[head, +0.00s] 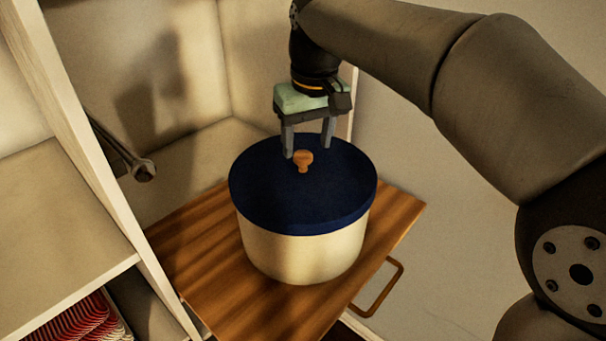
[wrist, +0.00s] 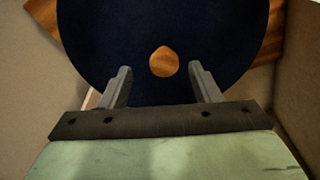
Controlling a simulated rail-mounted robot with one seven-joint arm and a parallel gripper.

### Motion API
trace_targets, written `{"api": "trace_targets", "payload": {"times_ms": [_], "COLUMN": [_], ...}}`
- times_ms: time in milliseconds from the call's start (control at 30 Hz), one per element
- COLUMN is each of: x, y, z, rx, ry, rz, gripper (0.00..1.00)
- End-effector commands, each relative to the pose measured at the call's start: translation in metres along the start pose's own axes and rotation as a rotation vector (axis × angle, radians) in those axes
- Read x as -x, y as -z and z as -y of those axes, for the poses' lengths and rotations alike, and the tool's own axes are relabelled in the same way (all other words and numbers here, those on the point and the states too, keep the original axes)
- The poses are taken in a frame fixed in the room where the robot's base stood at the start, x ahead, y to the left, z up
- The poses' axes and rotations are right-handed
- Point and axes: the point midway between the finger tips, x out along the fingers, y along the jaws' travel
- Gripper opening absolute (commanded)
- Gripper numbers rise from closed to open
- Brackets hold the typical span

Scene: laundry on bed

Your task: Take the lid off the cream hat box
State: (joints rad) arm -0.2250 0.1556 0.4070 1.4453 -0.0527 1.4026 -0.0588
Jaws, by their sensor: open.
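The cream hat box (head: 303,254) stands upright on a wooden surface. Its round dark blue lid (head: 330,205) sits on top, with a small orange-brown knob (head: 303,160) at the middle. My gripper (head: 308,155) is open and points down over the lid, close to the knob. In the wrist view, the lid (wrist: 180,20) fills the upper middle, and the knob (wrist: 163,62) lies just beyond the fingertips, centred between the two fingers (wrist: 162,75). Nothing is between the fingers' inner faces. I cannot tell the exact height of the fingertips above the lid.
The wooden board (head: 205,240) under the box has a handle (head: 381,290) at its right edge. A pale shelf unit (head: 60,250) stands at left, with red-and-white striped cloth (head: 70,325) low in it. A metal rod (head: 135,165) sticks out above the board. Pale walls rise behind.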

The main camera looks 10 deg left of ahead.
Motion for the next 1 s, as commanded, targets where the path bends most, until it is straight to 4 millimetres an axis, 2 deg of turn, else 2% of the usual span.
{"api": "trace_targets", "payload": {"times_ms": [233, 533, 567, 700, 733, 1000], "x": [-0.035, -0.041, -0.041, -0.041, -0.041, -0.04], "y": [0.002, 0.002, 0.002, 0.002, 0.002, 0.002], "z": [0.005, 0.005, 0.005, 0.005, 0.005, 0.005], "rx": [0.001, 0.0, 0.0, 0.0, 0.0, 0.0], "ry": [0.0, 0.0, 0.0, 0.0, 0.0, 0.0], "rz": [0.002, 0.0, 0.0, 0.0, 0.0, 0.0], "gripper": [0.57, 0.57, 0.51, 0.12, 0.07, 0.07]}}
